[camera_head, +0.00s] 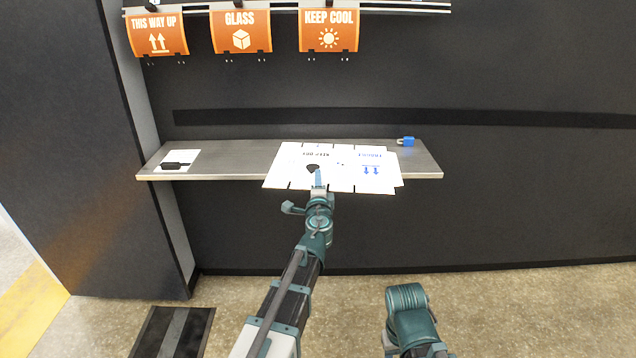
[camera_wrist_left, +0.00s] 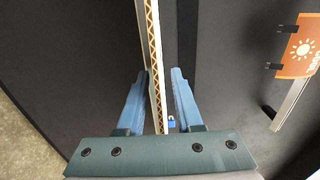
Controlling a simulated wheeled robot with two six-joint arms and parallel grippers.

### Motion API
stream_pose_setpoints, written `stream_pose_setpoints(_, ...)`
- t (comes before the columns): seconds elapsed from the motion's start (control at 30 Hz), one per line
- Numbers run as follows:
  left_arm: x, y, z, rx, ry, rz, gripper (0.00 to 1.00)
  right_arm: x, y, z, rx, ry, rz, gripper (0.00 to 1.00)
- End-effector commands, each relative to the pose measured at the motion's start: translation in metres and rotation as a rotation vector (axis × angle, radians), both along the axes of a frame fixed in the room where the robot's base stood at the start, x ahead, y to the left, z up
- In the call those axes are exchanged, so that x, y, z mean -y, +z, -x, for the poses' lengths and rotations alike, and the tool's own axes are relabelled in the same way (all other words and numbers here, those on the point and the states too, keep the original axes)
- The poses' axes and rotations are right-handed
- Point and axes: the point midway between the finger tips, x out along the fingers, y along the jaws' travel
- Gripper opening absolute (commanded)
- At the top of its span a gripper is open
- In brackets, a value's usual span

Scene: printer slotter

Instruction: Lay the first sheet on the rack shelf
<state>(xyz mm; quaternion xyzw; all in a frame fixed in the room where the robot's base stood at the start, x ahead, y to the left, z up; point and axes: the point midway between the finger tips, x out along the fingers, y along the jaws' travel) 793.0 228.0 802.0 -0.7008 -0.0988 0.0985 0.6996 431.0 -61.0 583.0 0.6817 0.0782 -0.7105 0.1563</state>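A flat white printed sheet (camera_head: 345,180) with slits, dark lettering, a dark symbol and blue arrows lies over the right half of the grey rack shelf (camera_head: 225,165). Its near edge reaches past the shelf's front edge. My left gripper (camera_head: 318,180) is at that near edge, with a blue finger above the sheet. In the left wrist view, the fingers of the left gripper (camera_wrist_left: 160,82) stand apart on both sides of the sheet's corrugated edge (camera_wrist_left: 155,60), with a gap on the right side. My right arm shows only in part; its gripper is out of view.
A small white card with a black item (camera_head: 178,164) lies at the shelf's left end. A blue padlock-like item (camera_head: 406,141) is at the back right. Orange signs (camera_head: 241,32) hang above. The shelf between card and sheet is clear.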

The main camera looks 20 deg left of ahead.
Motion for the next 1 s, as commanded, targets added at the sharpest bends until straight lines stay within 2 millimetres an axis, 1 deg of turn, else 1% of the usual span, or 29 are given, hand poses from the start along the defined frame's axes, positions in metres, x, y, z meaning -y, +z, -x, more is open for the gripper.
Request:
stream_pose_setpoints(0.2,0.0,0.005,0.0,0.0,0.0,0.0,0.34,0.0,0.005,0.0,0.0,0.0,-0.001,0.5)
stream_pose_setpoints(0.27,0.002,0.003,0.006,0.0,-0.001,0.0,0.34,0.0,0.003,0.0,0.0,0.0,-0.001,0.5)
stream_pose_setpoints(0.37,0.005,0.003,0.019,0.0,-0.001,0.0,0.34,0.0,0.003,0.0,0.0,0.0,-0.001,0.5)
stream_pose_setpoints(0.47,0.009,0.003,0.036,0.0,-0.001,0.0,0.34,0.0,0.003,0.0,0.0,0.0,-0.001,0.5)
stream_pose_setpoints(0.7,0.023,0.003,0.085,0.0,-0.002,0.0,0.34,0.0,0.003,0.0,0.0,0.0,-0.001,0.5)
stream_pose_setpoints(0.8,0.028,0.003,0.102,0.0,-0.001,0.0,0.34,0.0,0.003,0.0,0.0,0.0,-0.001,0.5)
stream_pose_setpoints(0.9,0.032,0.003,0.113,0.0,-0.001,0.0,0.34,0.0,0.003,0.0,0.0,0.0,-0.001,0.5)
stream_pose_setpoints(1.0,0.033,0.003,0.116,0.0,0.0,0.0,0.34,0.0,0.003,0.0,0.0,0.0,-0.001,0.5)
